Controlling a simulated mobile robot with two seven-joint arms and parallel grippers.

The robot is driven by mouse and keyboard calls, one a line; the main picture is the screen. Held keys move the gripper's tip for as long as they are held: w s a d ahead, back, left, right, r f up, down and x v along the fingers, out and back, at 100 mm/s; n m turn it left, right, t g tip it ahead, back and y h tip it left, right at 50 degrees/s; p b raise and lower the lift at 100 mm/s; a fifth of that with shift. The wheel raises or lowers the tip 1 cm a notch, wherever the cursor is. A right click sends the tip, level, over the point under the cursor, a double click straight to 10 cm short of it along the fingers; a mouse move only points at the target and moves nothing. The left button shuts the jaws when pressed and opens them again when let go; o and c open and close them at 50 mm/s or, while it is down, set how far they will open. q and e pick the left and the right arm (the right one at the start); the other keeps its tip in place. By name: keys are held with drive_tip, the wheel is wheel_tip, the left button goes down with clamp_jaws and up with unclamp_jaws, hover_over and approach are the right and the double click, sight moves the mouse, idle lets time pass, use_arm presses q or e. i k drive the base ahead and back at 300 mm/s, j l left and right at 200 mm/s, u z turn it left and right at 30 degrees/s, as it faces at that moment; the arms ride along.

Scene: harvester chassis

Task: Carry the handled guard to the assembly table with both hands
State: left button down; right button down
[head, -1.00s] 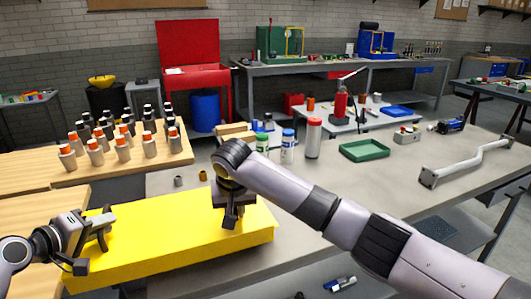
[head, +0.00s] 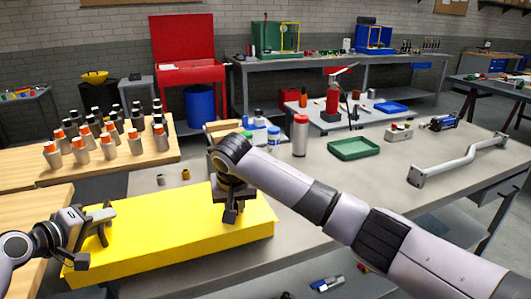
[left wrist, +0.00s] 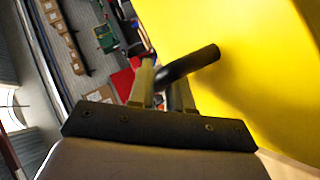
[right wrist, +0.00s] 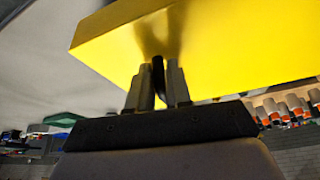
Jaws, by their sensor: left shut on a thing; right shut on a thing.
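The handled guard (head: 165,236) is a long yellow box-like panel held level in front of me in the head view. My left gripper (head: 88,243) is at its left end, and the left wrist view shows its fingers (left wrist: 160,90) shut on a black bar handle (left wrist: 192,64). My right gripper (head: 232,205) is near its right end. In the right wrist view its fingers (right wrist: 158,85) are shut on a dark handle against the yellow face (right wrist: 220,45). The grey assembly table (head: 385,180) lies beyond and to the right of the guard.
On the grey table are a green tray (head: 354,149), a red-capped bottle (head: 300,135), small cylinders (head: 186,174) and a grey bent bar (head: 460,160). A wooden table (head: 110,166) with several orange-topped parts stands left. The grey table's middle front is mostly clear.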

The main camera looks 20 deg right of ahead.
sight(278, 206)
drive_tip(key=l, duration=0.75)
drive_tip(key=i+l, duration=0.1)
drive_tip(key=l, duration=0.7)
